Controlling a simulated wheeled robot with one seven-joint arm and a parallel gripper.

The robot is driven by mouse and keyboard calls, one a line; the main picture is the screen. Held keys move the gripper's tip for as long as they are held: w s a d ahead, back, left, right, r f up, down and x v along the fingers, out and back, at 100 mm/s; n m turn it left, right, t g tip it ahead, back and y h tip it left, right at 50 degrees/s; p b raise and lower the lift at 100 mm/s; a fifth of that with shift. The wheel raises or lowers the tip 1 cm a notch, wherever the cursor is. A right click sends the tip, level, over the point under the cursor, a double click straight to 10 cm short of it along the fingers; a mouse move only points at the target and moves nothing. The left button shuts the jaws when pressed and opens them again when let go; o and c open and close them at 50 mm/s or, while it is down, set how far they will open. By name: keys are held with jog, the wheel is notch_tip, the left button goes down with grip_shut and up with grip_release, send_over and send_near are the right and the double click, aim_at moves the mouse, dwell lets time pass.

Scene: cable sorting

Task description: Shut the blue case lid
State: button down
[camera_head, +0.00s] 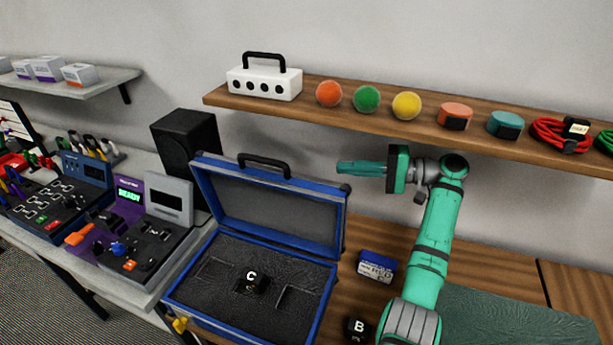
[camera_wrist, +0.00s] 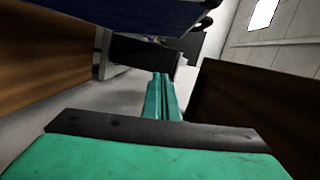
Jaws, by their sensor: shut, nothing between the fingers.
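The blue case (camera_head: 176,307) stands open on the wooden table, with its lid (camera_head: 345,225) raised and leaning back. The lid has a black handle (camera_head: 264,165) on its top edge. A black block marked C (camera_head: 251,281) lies inside the case. My gripper (camera_head: 340,168) is shut and empty, pointing left, at about the height of the lid's top edge and near its right corner. I cannot tell whether it touches the lid. In the wrist view the shut fingers (camera_wrist: 160,78) point ahead, and a blue surface (camera_wrist: 150,14), likely the lid, crosses the top.
A wooden shelf (camera_head: 330,108) with coloured balls, pucks and coiled cables runs above my gripper. A blue and white box (camera_head: 376,266) and a black block marked B (camera_head: 356,328) lie right of the case. A black speaker (camera_head: 187,140) and consoles stand to the left.

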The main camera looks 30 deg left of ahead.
aim_at(294, 176)
jog(key=shift+n+g, duration=0.8)
jog(key=shift+g, duration=0.1)
jog(key=shift+s+a+r, duration=0.1)
jog(key=shift+s+a, duration=2.35)
jog(key=shift+s, duration=0.3)
jog(key=shift+s+a+r, duration=0.1)
jog(key=shift+s+a, duration=2.35)
jog(key=shift+s, duration=0.3)
jog(key=shift+f, duration=0.1)
